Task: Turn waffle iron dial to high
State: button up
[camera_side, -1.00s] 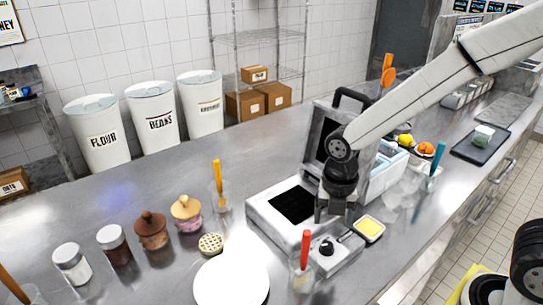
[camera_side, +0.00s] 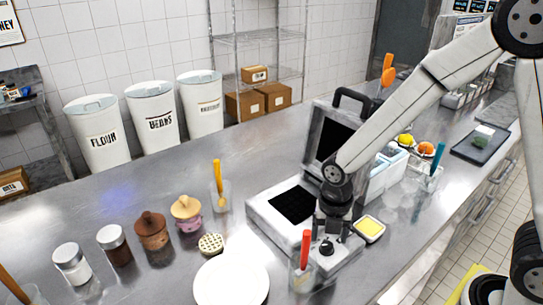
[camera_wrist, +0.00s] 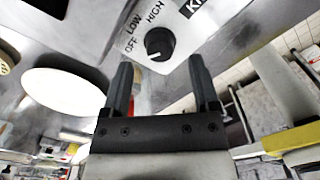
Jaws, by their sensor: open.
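The waffle iron (camera_side: 262,221) stands open on the counter, lid raised, its dark plate showing. Its black round dial (camera_side: 326,248) is on the front control panel. In the wrist view the dial (camera_wrist: 159,43) sits beside the printed words OFF, LOW and HIGH. A pale mark shows on the knob's lower part, away from HIGH; its exact setting is hard to tell. My gripper (camera_side: 327,236) is just above the dial, pointing down. In the wrist view my gripper (camera_wrist: 160,70) is open and empty, with the dial seen beyond and between its fingertips, apparently not touched.
A glass with a red-handled tool (camera_side: 304,260) stands close left of the dial. A white plate (camera_side: 232,285) lies left of that. A yellow-filled dish (camera_side: 369,229) is close to the right. Several jars stand at the left, with clear counter behind them.

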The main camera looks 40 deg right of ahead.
aim_at(327, 248)
jog(key=shift+f, duration=1.3)
grip_shut()
